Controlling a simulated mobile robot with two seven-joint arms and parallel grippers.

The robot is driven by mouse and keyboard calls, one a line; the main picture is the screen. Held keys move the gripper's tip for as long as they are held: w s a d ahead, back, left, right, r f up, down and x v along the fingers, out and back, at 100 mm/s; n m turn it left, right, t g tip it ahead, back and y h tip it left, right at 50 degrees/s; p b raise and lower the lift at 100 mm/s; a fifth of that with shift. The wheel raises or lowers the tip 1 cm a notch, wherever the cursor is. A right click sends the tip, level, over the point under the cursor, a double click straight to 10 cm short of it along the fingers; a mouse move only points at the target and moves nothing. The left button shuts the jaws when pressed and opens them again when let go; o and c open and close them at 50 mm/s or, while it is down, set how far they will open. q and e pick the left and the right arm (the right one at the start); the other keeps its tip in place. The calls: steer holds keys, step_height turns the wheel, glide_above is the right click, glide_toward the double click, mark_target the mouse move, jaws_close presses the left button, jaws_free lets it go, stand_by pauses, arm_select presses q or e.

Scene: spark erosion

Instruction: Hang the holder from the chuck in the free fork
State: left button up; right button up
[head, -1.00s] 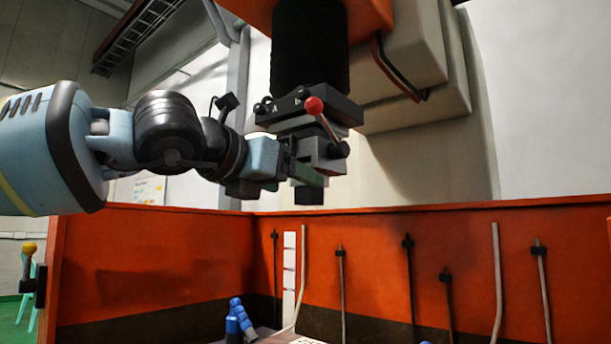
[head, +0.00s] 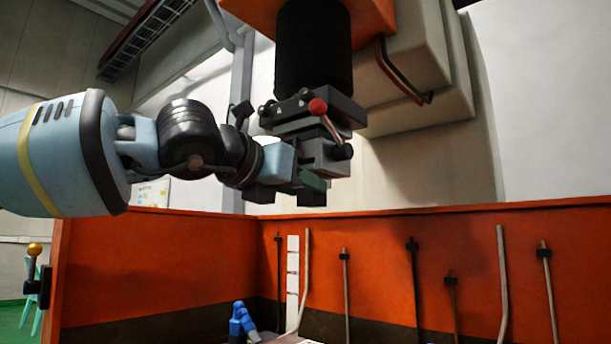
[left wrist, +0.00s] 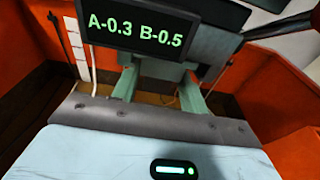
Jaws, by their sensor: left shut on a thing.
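The chuck (head: 312,112) hangs under a black bellows column and has a lever with a red ball. A grey holder (head: 325,158) sits directly below it; whether it is clamped or only touching cannot be told. My left gripper (head: 310,181) comes in from the left, with its greenish fingers at the holder's lower part, shut on it. In the left wrist view the two fingers (left wrist: 158,88) reach forward below a dark display (left wrist: 138,32) reading A-0.3 B-0.5; the holder is hard to make out there. No fork can be made out. My right gripper is not in view.
An orange tank wall (head: 380,255) runs below the gripper, with several thin rods (head: 346,295) along it. A blue jointed nozzle (head: 240,320) stands low in the tank. Pale machine housing (head: 420,100) is behind the chuck.

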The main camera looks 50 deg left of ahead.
arm_select(q)
steer(key=shift+a, duration=0.2)
steer(key=c, duration=0.3)
steer(key=shift+s+a+r, duration=0.1)
steer(key=shift+r, duration=0.2)
stand_by(0.4)
steer(key=shift+s, duration=0.1)
steer(key=shift+s+f+b, duration=0.1)
steer(key=shift+s+b, duration=0.9)
steer(key=shift+s, duration=1.2)
steer(key=shift+s+d+b, duration=0.2)
steer(key=shift+s+b, duration=0.15)
steer(key=shift+s, duration=1.45)
steer(key=shift+c, duration=0.8)
steer(key=shift+s+d+b, duration=0.25)
steer(key=shift+s+b, duration=0.05)
steer(key=shift+s, duration=1.05)
steer(key=shift+s+d+b, duration=0.25)
steer(key=shift+s, duration=1.05)
